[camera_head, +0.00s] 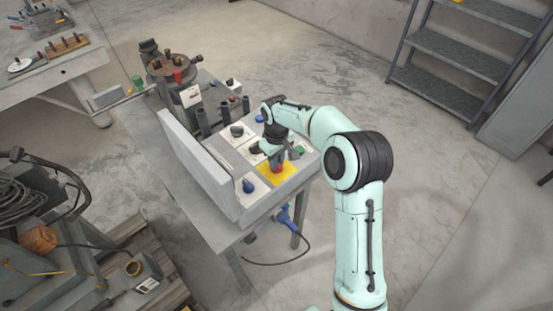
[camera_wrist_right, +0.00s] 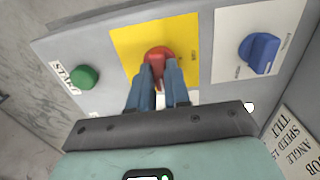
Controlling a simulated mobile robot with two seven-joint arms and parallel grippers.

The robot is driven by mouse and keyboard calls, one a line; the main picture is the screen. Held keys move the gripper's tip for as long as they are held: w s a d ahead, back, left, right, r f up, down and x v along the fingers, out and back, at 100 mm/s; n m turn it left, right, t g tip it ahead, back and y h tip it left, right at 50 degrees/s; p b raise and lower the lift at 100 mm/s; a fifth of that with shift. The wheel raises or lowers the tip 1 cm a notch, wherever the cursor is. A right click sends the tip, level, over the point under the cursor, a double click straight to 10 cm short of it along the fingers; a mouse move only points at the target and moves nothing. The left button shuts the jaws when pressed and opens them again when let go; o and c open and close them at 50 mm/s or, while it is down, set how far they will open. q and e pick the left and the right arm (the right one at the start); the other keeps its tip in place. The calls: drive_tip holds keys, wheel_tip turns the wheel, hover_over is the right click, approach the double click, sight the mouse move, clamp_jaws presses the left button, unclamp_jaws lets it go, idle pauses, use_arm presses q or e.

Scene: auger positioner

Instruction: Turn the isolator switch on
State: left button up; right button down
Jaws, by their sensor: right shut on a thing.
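The isolator switch is a red rotary knob (camera_wrist_right: 158,54) on a yellow plate (camera_wrist_right: 123,45), set in a grey control panel (camera_wrist_right: 102,97). In the head view the yellow plate (camera_head: 282,181) is at the front of the panel, with the red knob mostly covered by my gripper. My right gripper (camera_wrist_right: 164,72) is shut on the red knob, with its two blue fingers on either side of the handle. In the head view the right gripper (camera_head: 276,166) reaches down onto the panel. My left gripper is not in view.
A green button (camera_wrist_right: 84,77) sits on one side of the yellow plate and a blue knob (camera_wrist_right: 259,50) on the other. A raised grey plate (camera_head: 195,160) stands along the panel's left side. A blue plug with a cable (camera_head: 286,216) hangs at the bench front. Shelves (camera_head: 455,58) stand far right.

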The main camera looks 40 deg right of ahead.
idle(0.4)
drive_tip(key=c, duration=1.1)
unclamp_jaws()
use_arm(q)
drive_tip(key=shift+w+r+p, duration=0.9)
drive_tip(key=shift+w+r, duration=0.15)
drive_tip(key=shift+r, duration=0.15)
use_arm(e)
wheel_tip(320, 180, up, 13)
drive_tip(key=shift+r, duration=0.2)
